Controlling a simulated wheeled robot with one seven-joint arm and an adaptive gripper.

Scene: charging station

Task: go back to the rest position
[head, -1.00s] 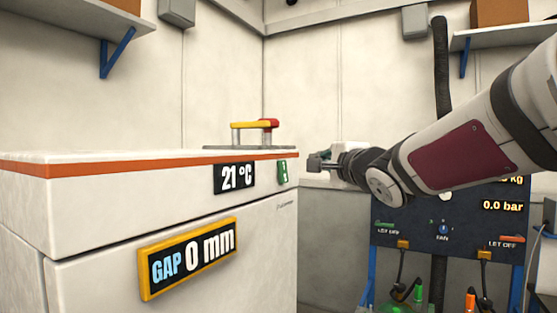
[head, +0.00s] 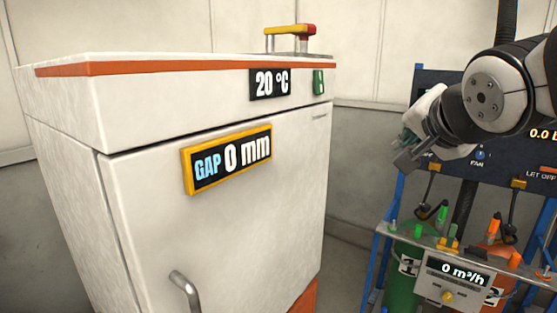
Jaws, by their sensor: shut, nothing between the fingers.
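My gripper (head: 408,150) is at the right of the head view, at the end of my bent arm. It is shut and holds nothing. It hangs in the air in front of the dark control panel, apart from the white cabinet to its left. My wrist hides part of the panel.
The white cabinet (head: 220,215) fills the left, with a "GAP 0 mm" sign (head: 228,159), a "20 °C" display (head: 270,84), a door handle (head: 186,292) and a red-yellow handle (head: 290,30) on top. At right stand a green cylinder (head: 402,275), an orange cylinder (head: 493,257) and a "0 m³/h" meter (head: 464,273).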

